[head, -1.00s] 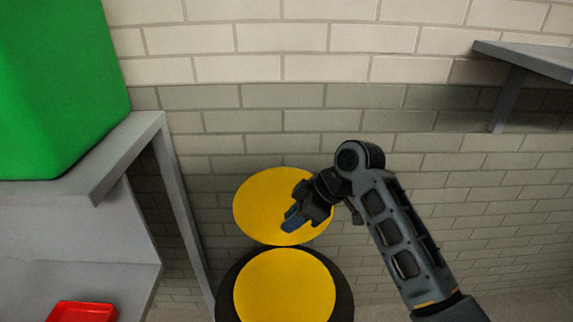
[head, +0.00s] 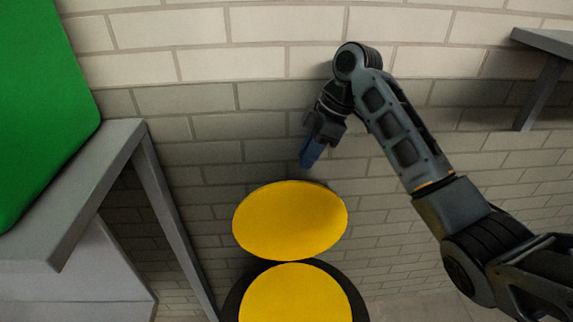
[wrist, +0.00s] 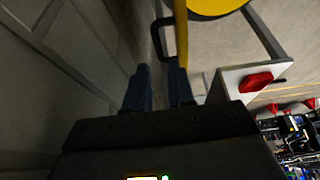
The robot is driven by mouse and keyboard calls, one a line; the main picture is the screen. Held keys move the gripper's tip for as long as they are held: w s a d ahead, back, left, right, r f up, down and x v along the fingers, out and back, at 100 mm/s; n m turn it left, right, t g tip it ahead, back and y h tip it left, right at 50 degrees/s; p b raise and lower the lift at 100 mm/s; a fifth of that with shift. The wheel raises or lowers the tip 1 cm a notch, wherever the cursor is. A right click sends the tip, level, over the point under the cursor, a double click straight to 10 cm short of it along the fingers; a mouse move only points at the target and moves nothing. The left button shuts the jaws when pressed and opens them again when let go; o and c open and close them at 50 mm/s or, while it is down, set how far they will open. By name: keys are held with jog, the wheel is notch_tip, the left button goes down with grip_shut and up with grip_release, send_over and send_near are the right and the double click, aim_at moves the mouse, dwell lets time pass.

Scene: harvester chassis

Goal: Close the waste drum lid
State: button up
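The yellow waste drum lid (head: 290,222) stands raised at the back of the drum, its round face toward me in the head view. The dark-rimmed drum (head: 360,305) is below it, with a yellow round top (head: 295,297). My gripper (head: 307,163) is just above the lid's top edge in the picture, pointing down, and empty. In the wrist view my gripper (wrist: 160,72) has its two fingers apart. The lid (wrist: 181,40) shows there nearly edge-on, with a dark handle-like loop (wrist: 155,38) on its left side. I cannot tell whether a finger touches the lid.
A brick wall (head: 200,130) stands close behind the lid. A grey bench (head: 90,185) with a green container (head: 40,100) is at left. A grey shelf (head: 545,42) juts out at upper right.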

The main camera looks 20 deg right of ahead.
jog(key=shift+w+f, duration=0.2)
jog(key=p+x, duration=0.1)
jog(key=x, duration=0.6)
jog(key=shift+a+f, duration=0.1)
jog(key=shift+f, duration=0.05)
jog(key=shift+c, duration=0.3)
grip_shut()
